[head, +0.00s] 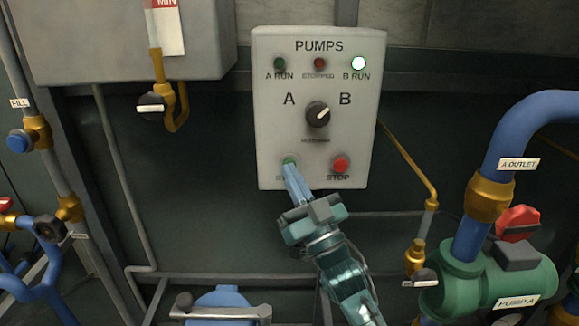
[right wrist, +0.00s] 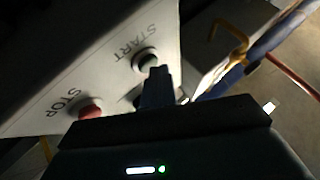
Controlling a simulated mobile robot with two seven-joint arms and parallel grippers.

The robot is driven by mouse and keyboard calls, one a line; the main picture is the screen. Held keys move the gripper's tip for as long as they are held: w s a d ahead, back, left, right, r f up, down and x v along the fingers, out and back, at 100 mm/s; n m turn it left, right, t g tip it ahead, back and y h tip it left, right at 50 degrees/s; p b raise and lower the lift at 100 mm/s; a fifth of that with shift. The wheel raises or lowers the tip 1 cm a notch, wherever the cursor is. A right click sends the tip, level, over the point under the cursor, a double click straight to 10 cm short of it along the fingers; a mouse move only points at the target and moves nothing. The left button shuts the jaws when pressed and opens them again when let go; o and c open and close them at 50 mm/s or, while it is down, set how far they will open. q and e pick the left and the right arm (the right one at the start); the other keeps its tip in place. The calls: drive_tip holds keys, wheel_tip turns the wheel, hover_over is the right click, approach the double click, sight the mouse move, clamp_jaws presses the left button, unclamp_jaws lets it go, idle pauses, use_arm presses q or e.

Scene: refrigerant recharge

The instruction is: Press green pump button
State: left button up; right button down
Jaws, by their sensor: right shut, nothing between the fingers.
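The pale PUMPS panel (head: 270,120) hangs upright on the wall in the head view. Its green start button (head: 289,160) is at the lower left, beside the red stop button (head: 340,165). My right gripper (head: 290,170) is shut and empty, its blue fingertips at the green button and hiding part of it and its label. In the right wrist view the start button (right wrist: 146,58) looks dark, with the fingertips (right wrist: 158,72) close by; contact is hard to tell. The B RUN lamp (head: 358,63) is lit white-green. The selector knob (head: 318,114) points toward B. My left gripper is out of view.
A green pump labelled PUMP A (head: 490,285) and a thick blue outlet pipe (head: 510,135) stand at the right. A grey box (head: 110,40), brass valve (head: 165,103) and blue pipework (head: 45,270) are at the left.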

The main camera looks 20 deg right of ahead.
idle(0.5)
drive_tip(key=shift+s+a+p, duration=0.2)
drive_tip(key=shift+s+p, duration=0.1)
drive_tip(key=shift+s, duration=0.5)
drive_tip(key=s, duration=0.2)
drive_tip(key=s+a+p, duration=0.1)
drive_tip(key=s, duration=0.1)
drive_tip(key=shift+s+a, duration=0.2)
drive_tip(key=shift+s, duration=0.2)
